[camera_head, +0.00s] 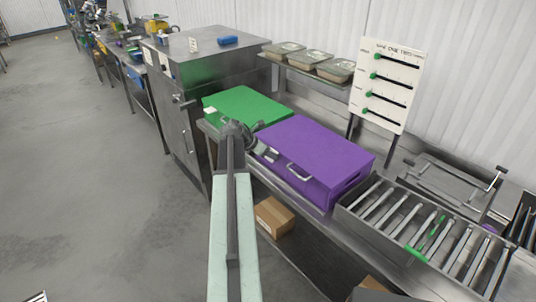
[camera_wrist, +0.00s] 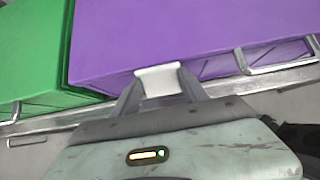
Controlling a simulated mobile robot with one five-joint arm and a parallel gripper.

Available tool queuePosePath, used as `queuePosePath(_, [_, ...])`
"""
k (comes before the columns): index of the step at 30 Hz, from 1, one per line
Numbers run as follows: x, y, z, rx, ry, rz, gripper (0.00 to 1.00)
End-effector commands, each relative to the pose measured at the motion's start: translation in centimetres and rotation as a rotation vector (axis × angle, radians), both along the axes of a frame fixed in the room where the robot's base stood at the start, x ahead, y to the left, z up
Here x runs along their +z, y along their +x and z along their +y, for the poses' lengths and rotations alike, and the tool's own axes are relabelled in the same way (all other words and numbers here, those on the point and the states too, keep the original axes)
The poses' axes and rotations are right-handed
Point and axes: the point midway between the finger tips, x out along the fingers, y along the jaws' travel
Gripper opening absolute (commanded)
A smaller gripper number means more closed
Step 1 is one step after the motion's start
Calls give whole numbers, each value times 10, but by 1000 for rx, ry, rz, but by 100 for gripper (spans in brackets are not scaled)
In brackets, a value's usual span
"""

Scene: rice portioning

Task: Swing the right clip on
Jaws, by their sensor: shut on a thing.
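The purple lidded box (camera_head: 318,150) stands on the steel bench. My gripper (camera_head: 258,146) is at the left end of its front side, near the green box. In the wrist view, my gripper (camera_wrist: 160,92) is shut on a white clip (camera_wrist: 158,78), with one finger on each side of it. The clip lies against the purple box (camera_wrist: 190,35), close to its left edge in the picture. Whether the clip is latched cannot be told. A metal handle (camera_head: 298,172) is on the box's front, right of my gripper.
A green box (camera_head: 245,103) stands just left of the purple box. A steel rack with slotted bars (camera_head: 345,207) is to its right. A cardboard box (camera_head: 273,215) is on the lower shelf. A slider board (camera_head: 405,60) stands behind. The floor at left is clear.

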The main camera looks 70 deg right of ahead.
Motion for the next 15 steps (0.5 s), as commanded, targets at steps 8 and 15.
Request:
queuePosePath(8, [-2,-3,-5,1,-2,-1,40])
queuePosePath(15, [-3,-7,-10,0,-3,-1,40])
